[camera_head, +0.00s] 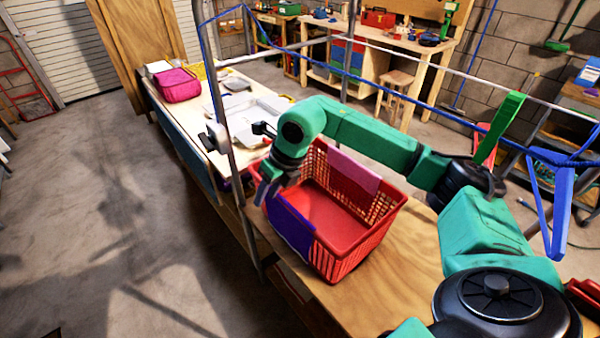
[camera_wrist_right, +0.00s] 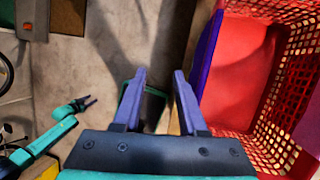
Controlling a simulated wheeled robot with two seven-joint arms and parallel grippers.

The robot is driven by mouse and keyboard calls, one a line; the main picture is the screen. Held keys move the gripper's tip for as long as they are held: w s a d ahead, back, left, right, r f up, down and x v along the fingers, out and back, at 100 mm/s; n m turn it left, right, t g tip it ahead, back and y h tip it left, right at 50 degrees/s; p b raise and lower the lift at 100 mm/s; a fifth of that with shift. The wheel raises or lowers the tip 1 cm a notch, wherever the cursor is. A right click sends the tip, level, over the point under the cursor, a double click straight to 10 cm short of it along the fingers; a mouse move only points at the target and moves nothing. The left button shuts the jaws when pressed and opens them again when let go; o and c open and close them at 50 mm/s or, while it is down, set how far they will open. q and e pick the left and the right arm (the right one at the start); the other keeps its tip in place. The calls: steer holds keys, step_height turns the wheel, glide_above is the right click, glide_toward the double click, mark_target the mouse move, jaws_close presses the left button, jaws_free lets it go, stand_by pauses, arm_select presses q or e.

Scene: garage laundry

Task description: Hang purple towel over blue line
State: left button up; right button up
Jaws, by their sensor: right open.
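The purple towel (camera_head: 288,223) hangs over the left rim of the red basket (camera_head: 360,247). In the right wrist view the towel (camera_wrist_right: 206,55) is a purple strip on the basket's edge. My right gripper (camera_head: 266,190) is beside that rim, near the towel's left end. Its fingers (camera_wrist_right: 156,78) are open with nothing between them, and the towel is just right of them. The blue line (camera_head: 420,103) runs across behind my right arm. My left gripper (camera_wrist_right: 86,102) shows small at the left of the right wrist view; its opening is unclear.
A pink cloth (camera_head: 354,171) hangs over the basket's far rim. A green cloth (camera_head: 500,126) and a blue hanging piece (camera_head: 562,205) are at the right. A metal post (camera_head: 222,105) stands left of the basket. The wooden bench top (camera_head: 395,290) is clear in front.

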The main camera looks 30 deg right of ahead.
mark_target(287, 203)
steer(key=d+h, duration=0.1)
steer(key=d, duration=0.3)
steer(key=d+h, duration=0.1)
steer(key=d, duration=0.1)
steer(key=shift+s+d+r+m+h, duration=0.25)
steer(key=shift+s+r+m+h, duration=0.05)
steer(key=shift+r+m, duration=0.1)
steer(key=shift+f, duration=0.2)
steer(key=b+x, duration=0.6)
steer(key=x, duration=0.3)
steer(key=shift+s+a+f+b, duration=0.1)
steer(key=shift+a+f+b, duration=0.05)
steer(key=shift+f+b, duration=0.2)
steer(key=shift+w+f, duration=0.2)
steer(key=shift+f, duration=0.25)
